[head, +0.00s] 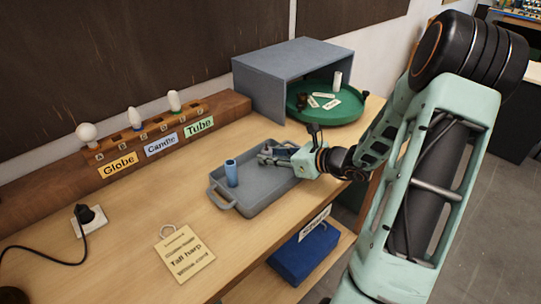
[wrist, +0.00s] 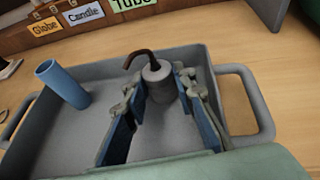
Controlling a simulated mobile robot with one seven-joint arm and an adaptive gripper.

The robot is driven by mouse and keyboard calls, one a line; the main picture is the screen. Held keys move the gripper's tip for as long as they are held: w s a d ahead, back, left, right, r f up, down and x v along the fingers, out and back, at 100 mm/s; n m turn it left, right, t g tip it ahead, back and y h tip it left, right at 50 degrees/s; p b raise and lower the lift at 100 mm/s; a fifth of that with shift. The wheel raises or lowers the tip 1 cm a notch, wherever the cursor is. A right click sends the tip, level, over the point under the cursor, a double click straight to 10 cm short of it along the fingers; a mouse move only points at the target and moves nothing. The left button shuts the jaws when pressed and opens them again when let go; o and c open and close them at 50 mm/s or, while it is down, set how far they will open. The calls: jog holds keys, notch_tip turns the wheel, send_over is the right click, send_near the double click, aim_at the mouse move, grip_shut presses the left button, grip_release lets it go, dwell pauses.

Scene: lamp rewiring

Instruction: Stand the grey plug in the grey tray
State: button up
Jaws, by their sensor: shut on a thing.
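The grey plug (wrist: 158,82) is a short grey cylinder with a bent brown cord stub on top. In the wrist view it is held between the fingertips of my gripper (wrist: 160,88), which is shut on it. It looks about upright, over or on the floor of the grey tray (wrist: 110,158); I cannot tell whether its base touches. In the head view my gripper (head: 272,153) reaches over the right end of the grey tray (head: 248,211), and the plug is hard to make out there.
A blue tube (head: 231,173) stands in the tray's left part. A note tag (head: 184,254) lies in front. The tray floor between tube and plug is clear.

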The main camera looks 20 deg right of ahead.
jog(key=shift+f, duration=0.2)
jog(key=o, duration=1.1)
jog(key=shift+o, duration=0.2)
jog(key=shift+r, duration=0.1)
jog(key=shift+r, duration=0.25)
jog(key=v, duration=1.2)
jog(key=shift+f+p, duration=0.2)
jog(key=shift+p, duration=0.15)
